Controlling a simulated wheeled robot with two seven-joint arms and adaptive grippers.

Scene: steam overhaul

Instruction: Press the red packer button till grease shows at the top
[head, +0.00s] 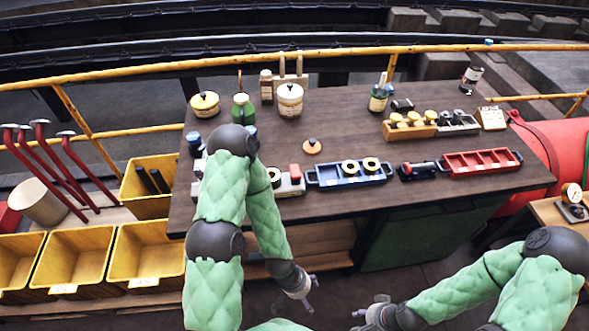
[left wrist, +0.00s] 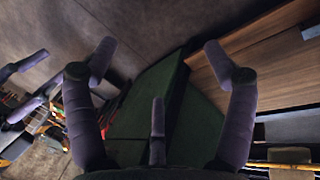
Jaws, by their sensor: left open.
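A grey packer (head: 289,186) with a red button (head: 295,172) on top stands on the dark workbench (head: 340,220), partly hidden behind my left arm. A brass ring (head: 273,175) shows at its left end. No grease can be made out at this size. My left gripper (head: 308,296) hangs low in front of the bench, well below the packer. In the left wrist view its fingers (left wrist: 158,62) are spread and empty. My right gripper (head: 362,312) is low to the right of it, fingers apart and empty; it also shows in the left wrist view (left wrist: 25,85).
Right of the packer are a blue tray (head: 349,182) with brass rings, a black tool with a red part (head: 418,171) and a red tray (head: 482,163). Tins and bottles stand at the back. Yellow bins (head: 67,258) are at left. The bench's middle is mostly clear.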

